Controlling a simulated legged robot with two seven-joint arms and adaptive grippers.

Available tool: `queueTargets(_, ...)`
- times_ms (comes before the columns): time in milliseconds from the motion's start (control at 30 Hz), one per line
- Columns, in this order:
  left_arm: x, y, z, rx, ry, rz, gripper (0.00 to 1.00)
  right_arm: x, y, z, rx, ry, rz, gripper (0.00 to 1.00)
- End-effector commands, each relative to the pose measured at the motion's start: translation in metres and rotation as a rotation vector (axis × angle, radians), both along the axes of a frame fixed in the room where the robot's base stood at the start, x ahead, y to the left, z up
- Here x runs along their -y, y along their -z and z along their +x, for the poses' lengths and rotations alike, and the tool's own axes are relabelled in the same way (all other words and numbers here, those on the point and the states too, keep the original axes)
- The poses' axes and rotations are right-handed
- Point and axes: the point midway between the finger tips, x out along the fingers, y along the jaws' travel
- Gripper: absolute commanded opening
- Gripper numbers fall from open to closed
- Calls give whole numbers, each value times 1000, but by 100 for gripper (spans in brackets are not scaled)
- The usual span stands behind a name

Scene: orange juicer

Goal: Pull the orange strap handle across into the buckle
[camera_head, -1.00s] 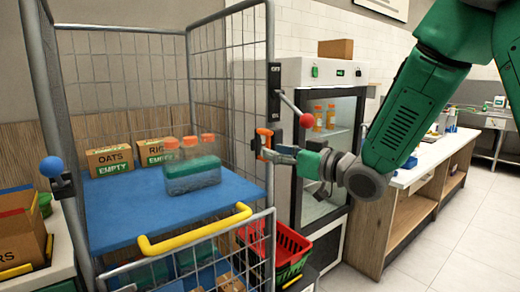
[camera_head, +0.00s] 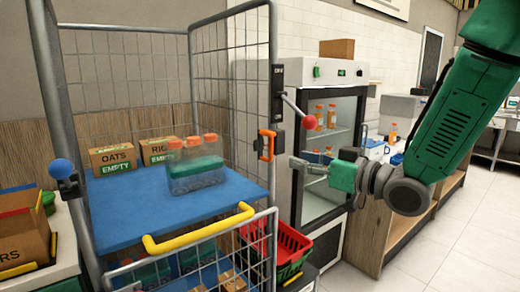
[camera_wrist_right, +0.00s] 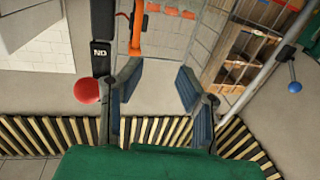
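The orange strap handle (camera_head: 266,145) hangs at the cage trolley's right front post, under a black housing (camera_head: 276,92) with a red-ball lever (camera_head: 309,122). The handle also shows upright in the right wrist view (camera_wrist_right: 135,32), beyond the left finger. My right gripper (camera_head: 297,168) is just right of the handle and slightly below it, apart from it. In the wrist view my right gripper (camera_wrist_right: 159,70) has its fingers spread with nothing between them. A black fitting (camera_head: 69,187) with a blue ball is on the left front post; it looks like the buckle. My left gripper is out of view.
The trolley's blue shelf (camera_head: 115,215) carries bottles (camera_head: 197,170) and cardboard boxes (camera_head: 112,158). A yellow bar (camera_head: 197,231) tops the front gate. A red basket (camera_head: 292,248) and a glass-front fridge (camera_head: 322,195) stand close on the right.

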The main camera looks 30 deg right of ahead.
Motion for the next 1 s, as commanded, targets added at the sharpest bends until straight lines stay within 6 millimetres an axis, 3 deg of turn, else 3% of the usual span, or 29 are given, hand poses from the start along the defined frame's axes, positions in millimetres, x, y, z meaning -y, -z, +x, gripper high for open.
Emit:
queueTargets(467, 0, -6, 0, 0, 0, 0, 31, 13, 1, -29, 0, 1, 6, 31)
queueTargets(1000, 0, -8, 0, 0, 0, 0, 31, 11, 1, -31, 1, 0, 3, 31)
